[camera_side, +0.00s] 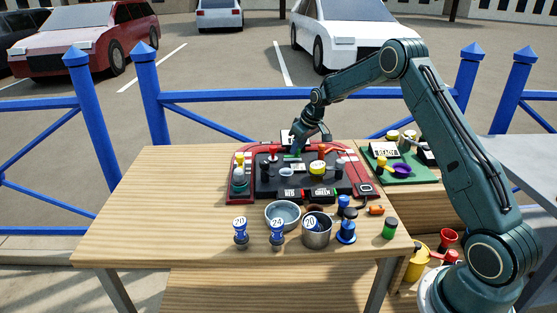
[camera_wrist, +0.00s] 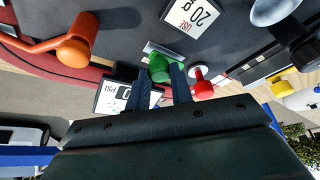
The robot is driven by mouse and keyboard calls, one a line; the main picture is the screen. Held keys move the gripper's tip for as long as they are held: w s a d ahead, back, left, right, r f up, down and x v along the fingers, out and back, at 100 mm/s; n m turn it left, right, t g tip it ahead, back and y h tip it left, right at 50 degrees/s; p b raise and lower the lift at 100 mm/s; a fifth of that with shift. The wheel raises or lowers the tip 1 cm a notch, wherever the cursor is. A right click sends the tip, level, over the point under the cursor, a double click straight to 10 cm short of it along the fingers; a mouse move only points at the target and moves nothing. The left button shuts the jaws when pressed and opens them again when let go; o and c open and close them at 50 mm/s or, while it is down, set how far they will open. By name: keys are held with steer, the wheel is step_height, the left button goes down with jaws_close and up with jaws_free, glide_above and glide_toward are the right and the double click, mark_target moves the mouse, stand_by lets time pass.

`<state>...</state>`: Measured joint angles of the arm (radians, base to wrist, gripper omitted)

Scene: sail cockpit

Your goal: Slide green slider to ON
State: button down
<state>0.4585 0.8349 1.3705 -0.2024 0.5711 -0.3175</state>
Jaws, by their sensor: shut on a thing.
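The green slider (camera_wrist: 158,67) has a round green knob standing on a pale metal strip on the dark panel in the wrist view. My gripper (camera_wrist: 160,75) is shut on this green knob, with one dark finger on each side of it. In the side view my gripper (camera_side: 297,147) reaches down to the back part of the dark panel (camera_side: 265,184) in its red frame. The slider is mostly hidden there, with a bit of green at the fingertips. I cannot read any ON mark.
In the wrist view, a red knob (camera_wrist: 202,84) stands close right of the fingers and an orange lever (camera_wrist: 75,42) at upper left. A PSI display (camera_wrist: 115,97) lies beside the left finger. Bowls (camera_side: 283,214) and bottles stand in front of the panel. The table's left side is clear.

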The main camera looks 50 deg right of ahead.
mark_target(289, 157)
steer(key=shift+w+a, duration=1.05)
steer(key=shift+w, duration=0.05)
steer(key=c, duration=1.2)
jaws_free()
steer(key=shift+s+r, duration=0.1)
steer(key=shift+r, duration=0.05)
steer(key=shift+s+r, duration=0.1)
steer(key=shift+r, duration=0.15)
steer(key=v, duration=1.3)
steer(key=shift+a, duration=0.1)
